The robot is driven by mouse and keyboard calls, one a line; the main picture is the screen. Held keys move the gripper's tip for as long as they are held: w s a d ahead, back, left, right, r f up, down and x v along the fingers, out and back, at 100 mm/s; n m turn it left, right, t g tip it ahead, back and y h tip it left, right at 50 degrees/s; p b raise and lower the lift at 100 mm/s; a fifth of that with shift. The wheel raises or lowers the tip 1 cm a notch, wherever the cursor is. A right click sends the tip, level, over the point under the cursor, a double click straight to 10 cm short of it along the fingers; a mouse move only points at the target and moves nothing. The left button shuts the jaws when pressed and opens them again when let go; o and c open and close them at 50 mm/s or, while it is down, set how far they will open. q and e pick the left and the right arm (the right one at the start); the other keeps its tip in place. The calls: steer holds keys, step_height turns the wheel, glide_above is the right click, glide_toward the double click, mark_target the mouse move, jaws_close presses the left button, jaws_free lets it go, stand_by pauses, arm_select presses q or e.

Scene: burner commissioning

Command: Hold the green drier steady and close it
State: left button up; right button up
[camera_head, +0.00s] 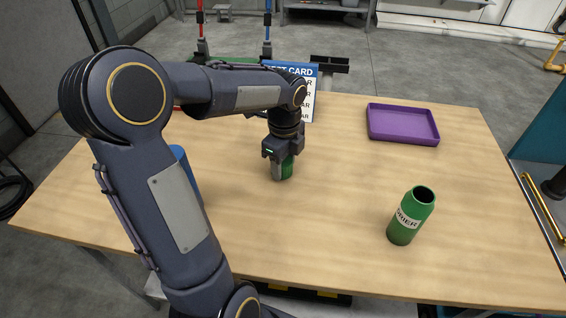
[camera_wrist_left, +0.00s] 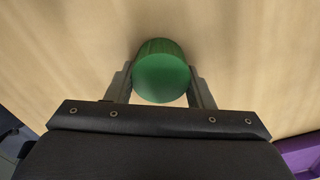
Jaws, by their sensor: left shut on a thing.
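The green drier (camera_head: 403,229) is an open-topped green bottle with a white band lettered "DRIER". It stands upright at the front right of the wooden table, with its dark mouth showing. My left gripper (camera_head: 280,172) points down at the table's middle, well to the left of the drier. It is shut on a round green cap (camera_head: 286,169), which is at or close to the table top. In the left wrist view the cap (camera_wrist_left: 161,76) sits between the two fingers. My right gripper is not in view.
A purple tray (camera_head: 402,138) lies at the table's back right. A blue test card (camera_head: 306,78) stands at the back, partly behind my left arm. A blue object (camera_head: 182,160) is mostly hidden behind that arm. The wooden table (camera_head: 340,185) is clear between cap and drier.

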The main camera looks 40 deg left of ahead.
arm_select(q)
steer(key=shift+r, duration=0.65)
steer(key=s+d+r, duration=0.3)
steer(key=s+r, duration=0.8)
steer(key=s, duration=0.2)
steer(key=shift+s+r+p, duration=0.35)
steer(key=shift+p, duration=0.05)
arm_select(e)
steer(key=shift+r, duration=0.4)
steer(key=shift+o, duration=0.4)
arm_select(q)
steer(key=shift+w+d, duration=0.1)
